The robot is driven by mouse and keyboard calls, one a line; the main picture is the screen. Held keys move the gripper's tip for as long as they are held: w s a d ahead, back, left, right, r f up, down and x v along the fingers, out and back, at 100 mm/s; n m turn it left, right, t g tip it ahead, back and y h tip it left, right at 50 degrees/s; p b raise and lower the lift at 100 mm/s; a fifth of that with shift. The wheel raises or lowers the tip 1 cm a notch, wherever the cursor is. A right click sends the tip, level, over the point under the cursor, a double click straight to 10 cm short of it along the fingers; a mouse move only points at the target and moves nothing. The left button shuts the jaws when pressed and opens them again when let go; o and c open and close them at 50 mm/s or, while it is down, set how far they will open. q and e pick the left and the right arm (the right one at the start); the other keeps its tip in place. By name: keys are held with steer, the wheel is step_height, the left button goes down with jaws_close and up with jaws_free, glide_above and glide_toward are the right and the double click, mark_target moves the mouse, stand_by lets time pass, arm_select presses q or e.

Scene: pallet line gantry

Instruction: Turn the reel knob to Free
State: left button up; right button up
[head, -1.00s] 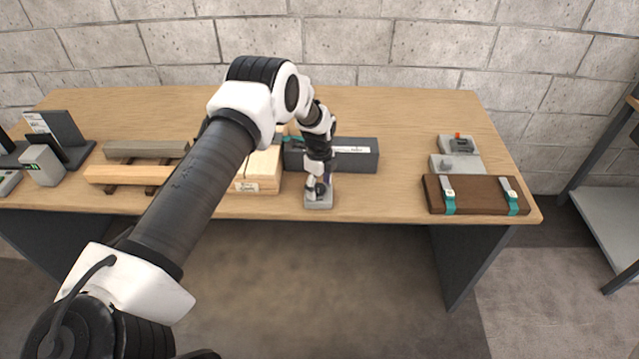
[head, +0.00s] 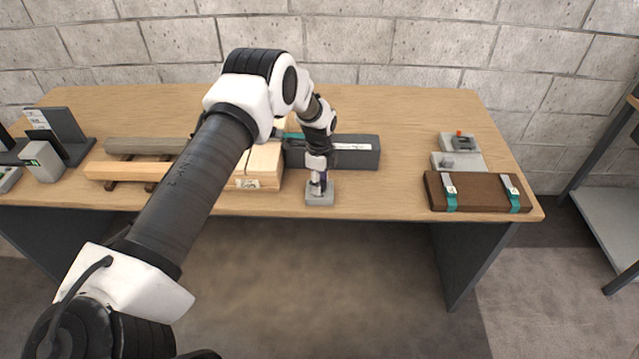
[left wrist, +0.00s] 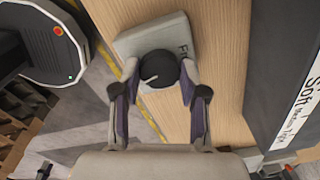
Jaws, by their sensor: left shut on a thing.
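The reel knob (left wrist: 158,68) is a round black knob with a pale pointer line, on a light grey base (left wrist: 126,44). The pointer line points to the lower left in the left wrist view. Lettering starting "Fr" is partly visible on the base, right of the knob. My left gripper (left wrist: 160,82) has one finger on each side of the knob and is shut on it. In the head view the base (head: 320,200) sits at the table's front edge, with my left gripper (head: 319,184) upright over it. The gripper hides the knob there. My right gripper is not in view.
A dark grey box (head: 362,154) with a white label lies just behind the base. Wooden blocks (head: 265,162) stand to its left. A brown board (head: 480,190) with teal straps and grey control boxes (head: 460,142) are at the right. The table (head: 395,190) between is clear.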

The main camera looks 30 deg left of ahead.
arm_select(q)
steer(key=n, duration=0.1)
steer(key=n+b, duration=0.1)
steer(key=n, duration=0.1)
steer(key=shift+s+f+n, duration=0.2)
steer(key=shift+f+n, duration=0.1)
steer(key=shift+f, duration=0.05)
steer(key=n+b, duration=0.1)
steer(key=n, duration=0.2)
steer(key=shift+n, duration=0.3)
steer(key=n, duration=0.3)
steer(key=shift+n, duration=0.3)
steer(key=n, duration=0.4)
steer(key=shift+n, duration=0.3)
steer(key=n, duration=0.4)
steer(key=shift+n, duration=0.3)
steer(key=n, duration=0.4)
steer(key=shift+p, duration=0.35)
steer(key=n, duration=0.5)
steer(key=shift+r+p, duration=0.1)
steer(key=shift+p, duration=0.25)
steer(key=shift+n+p, duration=0.4)
steer(key=shift+n, duration=1.9)
